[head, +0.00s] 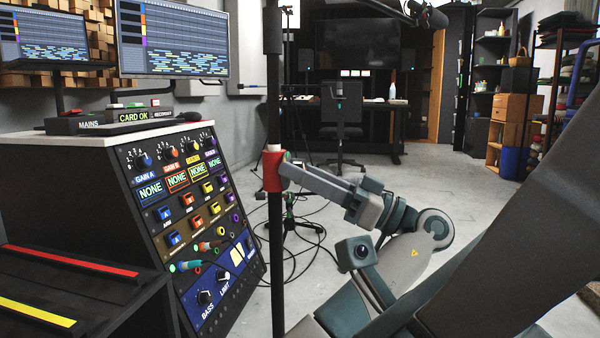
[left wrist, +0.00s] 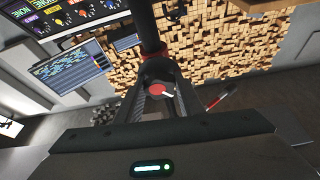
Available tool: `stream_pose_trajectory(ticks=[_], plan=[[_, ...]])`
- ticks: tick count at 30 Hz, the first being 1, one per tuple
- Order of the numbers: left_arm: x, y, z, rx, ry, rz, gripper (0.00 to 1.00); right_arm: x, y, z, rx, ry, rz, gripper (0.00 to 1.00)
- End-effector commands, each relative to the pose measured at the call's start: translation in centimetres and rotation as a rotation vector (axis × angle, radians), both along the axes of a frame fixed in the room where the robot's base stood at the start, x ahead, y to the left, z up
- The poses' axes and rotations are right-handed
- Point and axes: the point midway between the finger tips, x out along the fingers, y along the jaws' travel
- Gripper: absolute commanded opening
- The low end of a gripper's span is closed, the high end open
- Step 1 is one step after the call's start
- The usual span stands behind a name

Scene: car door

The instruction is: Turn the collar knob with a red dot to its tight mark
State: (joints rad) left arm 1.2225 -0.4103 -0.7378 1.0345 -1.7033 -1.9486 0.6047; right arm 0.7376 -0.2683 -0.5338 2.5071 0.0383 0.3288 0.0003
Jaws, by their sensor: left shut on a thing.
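The black upright pole (head: 276,250) carries a red collar (head: 271,170) at mid height. My left gripper (head: 288,172) reaches the collar's right side, its fingers roughly level. In the left wrist view the knob (left wrist: 161,90) shows a red round face with a white pointer, directed to the lower right. My left fingers (left wrist: 162,98) stand on both sides of the knob and are shut on it. The red collar (left wrist: 153,56) is just beyond it around the pole. I cannot make out a tight mark. In the head view the fingers hide the knob. My right gripper is not in view.
A mixing console (head: 190,215) with knobs and coloured labels stands close left of the pole. Two monitors (head: 172,38) hang above it. Cables (head: 320,235) lie on the floor behind the pole. A chair (head: 342,125) and desk are farther back, with open floor between.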

Motion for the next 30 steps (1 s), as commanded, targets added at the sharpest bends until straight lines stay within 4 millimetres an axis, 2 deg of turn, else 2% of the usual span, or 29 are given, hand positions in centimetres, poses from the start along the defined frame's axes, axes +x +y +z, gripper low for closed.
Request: stream_pose_trajectory(ticks=[5,13,23,24,25,30], plan=[[0.0,0.0,0.0,0.000,0.001,0.000,0.12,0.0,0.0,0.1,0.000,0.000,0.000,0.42],[0.0,0.1,0.2,0.017,0.103,0.000,0.12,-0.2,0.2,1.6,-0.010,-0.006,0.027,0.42],[0.0,0.1,0.0,0.024,0.122,0.001,0.12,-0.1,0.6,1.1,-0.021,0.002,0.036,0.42],[0.0,0.1,0.0,0.024,0.122,0.001,0.44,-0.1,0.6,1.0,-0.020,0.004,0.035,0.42],[0.0,0.1,0.0,0.024,0.122,0.001,0.51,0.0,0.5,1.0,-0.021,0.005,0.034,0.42],[0.0,0.0,0.0,0.024,0.122,0.001,0.54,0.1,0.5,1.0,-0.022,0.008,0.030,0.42]])
